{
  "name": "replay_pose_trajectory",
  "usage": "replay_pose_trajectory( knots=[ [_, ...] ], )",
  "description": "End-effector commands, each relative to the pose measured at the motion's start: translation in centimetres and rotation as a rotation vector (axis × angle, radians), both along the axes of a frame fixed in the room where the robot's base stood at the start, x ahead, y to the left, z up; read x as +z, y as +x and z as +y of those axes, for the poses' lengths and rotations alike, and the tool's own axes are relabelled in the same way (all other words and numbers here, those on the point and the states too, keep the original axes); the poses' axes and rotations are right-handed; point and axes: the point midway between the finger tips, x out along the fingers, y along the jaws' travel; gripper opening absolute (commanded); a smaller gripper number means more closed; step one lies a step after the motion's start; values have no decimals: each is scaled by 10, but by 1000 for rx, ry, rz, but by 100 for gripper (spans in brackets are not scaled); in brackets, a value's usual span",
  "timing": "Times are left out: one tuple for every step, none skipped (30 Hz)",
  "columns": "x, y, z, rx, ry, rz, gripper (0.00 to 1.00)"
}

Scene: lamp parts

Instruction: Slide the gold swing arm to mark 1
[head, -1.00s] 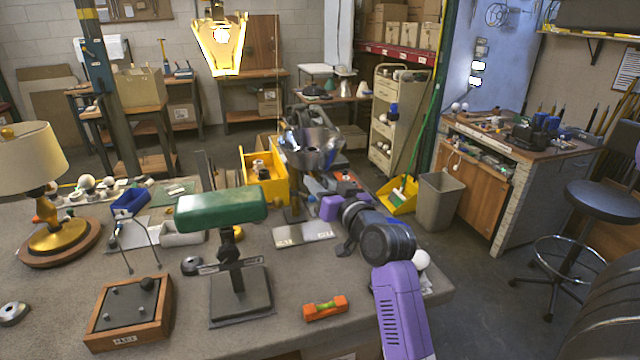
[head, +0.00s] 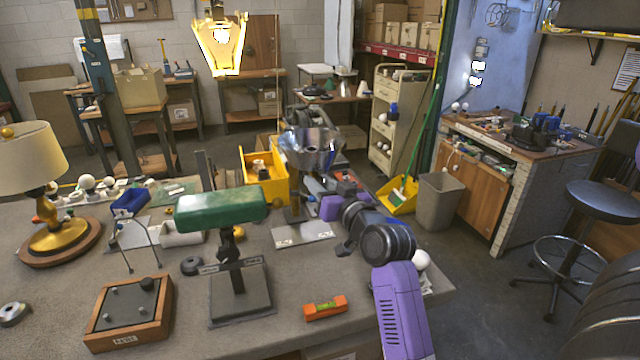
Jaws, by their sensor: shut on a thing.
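A lamp with a shiny silver reflector (head: 310,148) stands behind the middle of the bench. Its dark post rises from a pale base plate (head: 303,235) with small white labels, too small to read. The gold swing arm is not clearly seen; the reflector and my arm cover much of that area. My purple arm reaches in from the lower right, and my gripper (head: 314,187) is beside the post, below the reflector. It is shut on the swing arm, but the fingertips and the contact are mostly hidden.
A green-shaded lamp (head: 222,210) stands in front, left of my arm. An orange level (head: 325,308) and a wooden box (head: 130,312) lie nearer. A yellow bin (head: 265,180) is close behind on the left. A cream-shaded lamp (head: 28,160) stands far left. Bench space before the base plate is clear.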

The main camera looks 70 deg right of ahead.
Motion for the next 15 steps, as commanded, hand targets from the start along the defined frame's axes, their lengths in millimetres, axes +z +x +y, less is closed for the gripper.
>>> replay_pose_trajectory(
  knots=[
    [0,1,-2,-1,0,-1,0],
    [0,3,-4,-1,0,-1,0],
    [0,5,-7,-1,0,-2,0],
    [-1,8,-10,-1,1,-2,0],
    [0,11,-14,-1,1,-3,0],
    [-1,16,-19,-1,1,-3,0],
    [-1,20,-24,-2,1,-4,0],
    [-1,24,-29,-1,2,-4,0],
    [-1,29,-35,-1,2,-4,0],
    [-1,33,-40,-1,2,-4,0],
    [-2,37,-44,-1,2,-4,0],
    [-2,42,-50,-1,3,-4,0],
    [-2,46,-55,-1,2,-4,0],
    [-2,50,-59,-1,2,-4,0],
    [-2,56,-65,0,2,-4,0]
  ],
)
